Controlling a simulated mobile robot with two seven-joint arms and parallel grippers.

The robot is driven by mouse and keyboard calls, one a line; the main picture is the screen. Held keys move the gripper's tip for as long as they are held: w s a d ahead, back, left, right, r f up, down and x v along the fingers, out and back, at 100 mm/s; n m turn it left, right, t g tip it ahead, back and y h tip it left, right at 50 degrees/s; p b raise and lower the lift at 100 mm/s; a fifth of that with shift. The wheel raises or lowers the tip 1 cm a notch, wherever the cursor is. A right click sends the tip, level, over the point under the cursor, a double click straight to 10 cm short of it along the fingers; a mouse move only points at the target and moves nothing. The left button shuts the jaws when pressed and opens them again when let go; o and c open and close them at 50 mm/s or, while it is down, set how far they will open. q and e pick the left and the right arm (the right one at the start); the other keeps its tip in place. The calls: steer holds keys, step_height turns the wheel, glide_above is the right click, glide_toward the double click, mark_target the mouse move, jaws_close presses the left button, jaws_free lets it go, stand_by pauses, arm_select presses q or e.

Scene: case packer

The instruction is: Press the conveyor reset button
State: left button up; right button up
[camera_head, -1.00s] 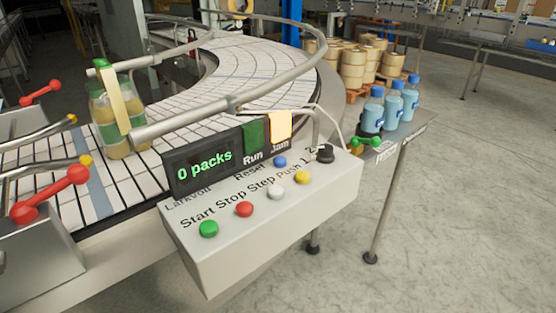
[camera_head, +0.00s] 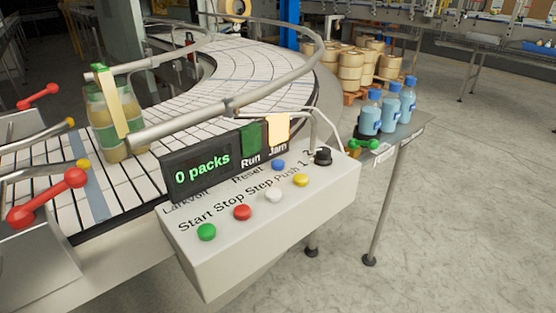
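The blue reset button (camera_head: 278,165) is on the sloping top of a grey control box (camera_head: 262,245), just right of the printed word "Reset". Green (camera_head: 206,232), red (camera_head: 242,212), white (camera_head: 273,195) and yellow (camera_head: 300,180) buttons run along the front edge of the box. A black knob (camera_head: 323,156) stands at its right end. The display (camera_head: 202,171) behind the buttons reads "0 packs", with a green "Run" tile (camera_head: 251,138) and a pale orange "Jam" tile (camera_head: 278,129) beside it. Neither of my grippers shows in the head view.
A curved conveyor (camera_head: 240,65) with metal guide rails lies behind the box. A pack of bottles (camera_head: 112,120) stands on it at left. Red-knobbed handles (camera_head: 75,178) are at far left. Blue bottles (camera_head: 369,117) stand on a side table (camera_head: 400,135). Floor (camera_head: 470,220) at right is clear.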

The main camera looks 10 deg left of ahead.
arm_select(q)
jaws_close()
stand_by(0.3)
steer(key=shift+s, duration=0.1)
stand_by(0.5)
